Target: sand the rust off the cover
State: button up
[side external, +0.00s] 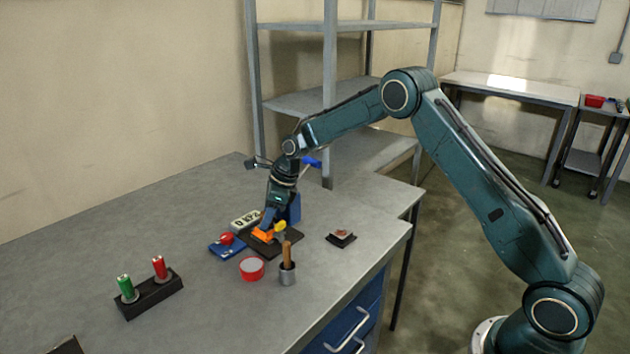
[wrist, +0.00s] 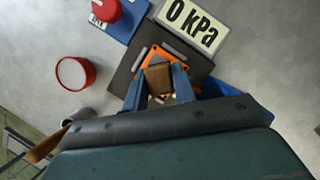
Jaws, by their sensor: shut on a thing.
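My gripper (wrist: 161,88) points down with its two blue fingers shut on a brown block (wrist: 158,77). The block is over an orange part (wrist: 148,57), and the fingers and block hide much of that part. Whether the block touches it, I cannot tell. The orange part also shows in the side external view (side external: 263,235), on a dark plate (side external: 290,243) beneath my gripper. Which part is the cover is not certain, and I cannot make out rust on the orange part. A small black pad with a brownish top (side external: 341,236) stands to the right.
A "0 kPa" display (side external: 245,219) and a red knob on a blue base (side external: 227,242) stand close by. A red-rimmed round container (side external: 252,268) and a grey cup with a brown handle (side external: 288,270) are in front. A black stand (side external: 150,293) holds green and red cylinders.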

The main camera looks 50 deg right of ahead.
jog(key=shift+s+a+f, duration=0.2)
jog(key=shift+a+f, duration=0.05)
jog(key=shift+f, duration=0.05)
jog(key=shift+a, duration=1.4)
jog(key=shift+r, duration=0.2)
jog(key=shift+w+d+r, duration=0.1)
jog(key=shift+w+r, duration=0.05)
jog(key=shift+r, duration=2.95)
jog(key=shift+r, duration=1.5)
